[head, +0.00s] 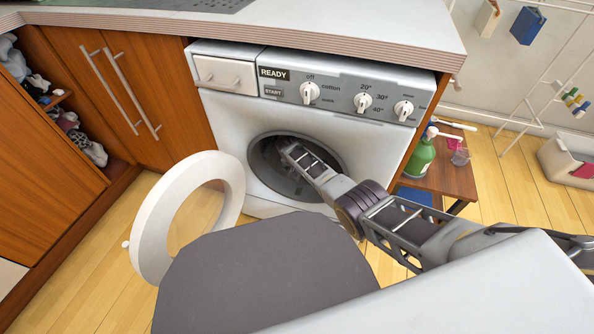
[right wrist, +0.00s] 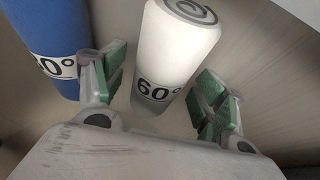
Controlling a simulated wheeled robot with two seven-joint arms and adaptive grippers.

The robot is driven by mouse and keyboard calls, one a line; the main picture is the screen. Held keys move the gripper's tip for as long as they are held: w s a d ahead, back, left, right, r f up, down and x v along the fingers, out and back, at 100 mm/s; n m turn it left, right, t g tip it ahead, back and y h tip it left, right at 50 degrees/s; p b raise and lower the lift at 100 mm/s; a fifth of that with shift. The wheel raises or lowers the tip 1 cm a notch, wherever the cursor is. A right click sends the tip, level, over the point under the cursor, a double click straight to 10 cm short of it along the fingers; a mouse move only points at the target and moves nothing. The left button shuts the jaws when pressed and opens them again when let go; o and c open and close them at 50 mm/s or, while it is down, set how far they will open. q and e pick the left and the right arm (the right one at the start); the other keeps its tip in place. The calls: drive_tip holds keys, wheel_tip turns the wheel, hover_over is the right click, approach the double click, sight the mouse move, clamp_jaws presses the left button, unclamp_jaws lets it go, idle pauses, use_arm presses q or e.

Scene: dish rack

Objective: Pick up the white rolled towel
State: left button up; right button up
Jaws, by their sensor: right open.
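The white rolled towel (right wrist: 172,55), marked "60°", shows in the right wrist view with its spiral end at the top. It lies between the two green-padded fingers of my right gripper (right wrist: 163,92), which is open, with gaps on both sides. A blue rolled towel (right wrist: 45,40), with a partly hidden degree label, lies left of the left finger. In the head view my right arm reaches into the round drum opening (head: 262,160) of the washing machine (head: 225,120); the gripper and towels are hidden inside. My left gripper is not in view.
The round white washer door (head: 150,235) stands open to the left of the opening. A small wooden table (head: 452,180) with a green bottle (head: 419,157) stands to the right. The countertop (head: 330,25) overhangs the machine.

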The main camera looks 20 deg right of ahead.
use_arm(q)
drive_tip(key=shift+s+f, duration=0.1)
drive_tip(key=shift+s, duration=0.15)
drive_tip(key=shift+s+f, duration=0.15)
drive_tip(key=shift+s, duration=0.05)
use_arm(e)
drive_tip(key=shift+c, duration=1.3)
drive_tip(key=c, duration=0.7)
drive_tip(key=shift+c, duration=1.1)
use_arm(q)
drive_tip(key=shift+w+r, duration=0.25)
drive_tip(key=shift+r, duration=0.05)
use_arm(e)
drive_tip(key=shift+r, duration=0.1)
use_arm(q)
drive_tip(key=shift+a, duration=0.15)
use_arm(e)
drive_tip(key=shift+r, duration=0.1)
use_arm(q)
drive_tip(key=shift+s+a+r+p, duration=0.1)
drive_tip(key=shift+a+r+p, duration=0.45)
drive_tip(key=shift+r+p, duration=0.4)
use_arm(e)
drive_tip(key=shift+r, duration=0.85)
